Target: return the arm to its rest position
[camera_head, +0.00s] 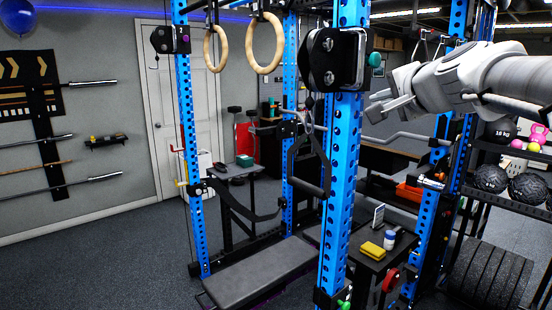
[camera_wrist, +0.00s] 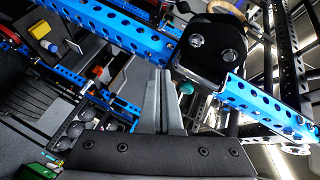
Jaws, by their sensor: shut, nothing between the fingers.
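My gripper (camera_head: 376,106) is at the upper right in the head view, with my arm reaching in from the right edge. Its fingers point left, towards the blue rack post (camera_head: 341,180), and nothing is held. In the wrist view the fingers (camera_wrist: 162,76) are together and empty. They point up the picture, close in view to the black pulley housing (camera_wrist: 211,47) and the blue perforated beam (camera_wrist: 265,105). I cannot tell the exact gap between the fingertips and the rack.
A black cable handle (camera_head: 312,188) hangs by the post. Gym rings (camera_head: 264,45) hang at the top. A small table (camera_head: 350,259) carries a yellow block (camera_head: 372,250) and a white-and-blue bottle (camera_head: 389,240). A ball shelf (camera_head: 483,204) stands right. Floor at left is clear.

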